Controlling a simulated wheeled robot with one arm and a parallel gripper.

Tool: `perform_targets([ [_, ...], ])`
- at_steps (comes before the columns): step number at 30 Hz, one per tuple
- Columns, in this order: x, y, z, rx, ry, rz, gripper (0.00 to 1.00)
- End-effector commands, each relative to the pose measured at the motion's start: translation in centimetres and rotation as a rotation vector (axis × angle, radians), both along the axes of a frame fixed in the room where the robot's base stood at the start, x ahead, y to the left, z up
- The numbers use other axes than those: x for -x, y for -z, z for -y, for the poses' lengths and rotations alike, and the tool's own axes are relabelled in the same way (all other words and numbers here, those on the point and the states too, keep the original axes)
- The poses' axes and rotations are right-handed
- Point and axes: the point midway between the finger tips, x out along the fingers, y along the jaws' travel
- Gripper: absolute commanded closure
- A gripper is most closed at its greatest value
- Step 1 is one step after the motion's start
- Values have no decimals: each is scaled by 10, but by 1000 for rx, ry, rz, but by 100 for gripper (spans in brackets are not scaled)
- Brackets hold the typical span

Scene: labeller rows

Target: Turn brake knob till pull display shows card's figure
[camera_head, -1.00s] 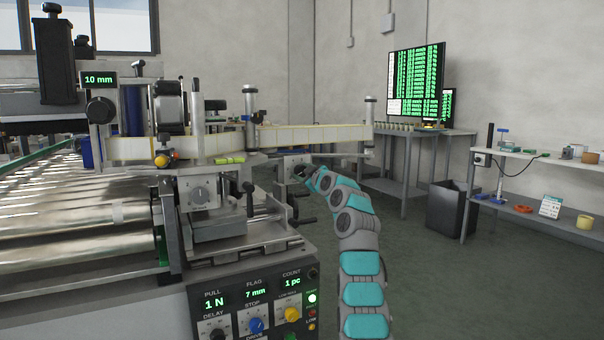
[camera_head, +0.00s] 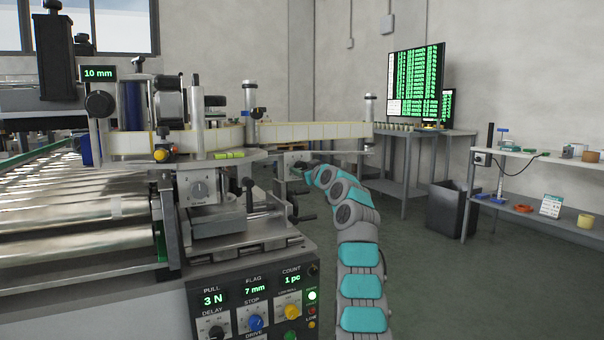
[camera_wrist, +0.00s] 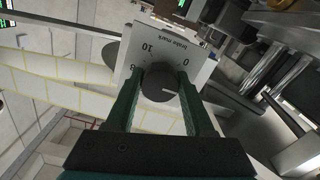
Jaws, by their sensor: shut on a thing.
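The brake knob (camera_wrist: 160,84) is a dark round knob with a pale pointer line, on a light plate marked "brake mark" (camera_wrist: 168,52) with a scale showing 0 and 10. My gripper (camera_wrist: 160,92) is shut on the knob, one green finger on each side. In the head view my gripper (camera_head: 302,166) is small at the brake plate, and the knob is mostly hidden there. The pull display (camera_head: 213,299) on the control panel reads 3 N.
The control panel (camera_head: 255,300) also shows flag 7 mm and count 1 pc. A label strip (camera_head: 310,131) runs above my arm. Open floor lies right of my arm, before the grey bin (camera_head: 449,210).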

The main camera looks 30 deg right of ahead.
Motion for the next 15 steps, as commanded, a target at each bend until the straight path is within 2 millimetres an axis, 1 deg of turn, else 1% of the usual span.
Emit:
perform_targets([
  [15,-1,1,-3,-491,-4,4,100],
])
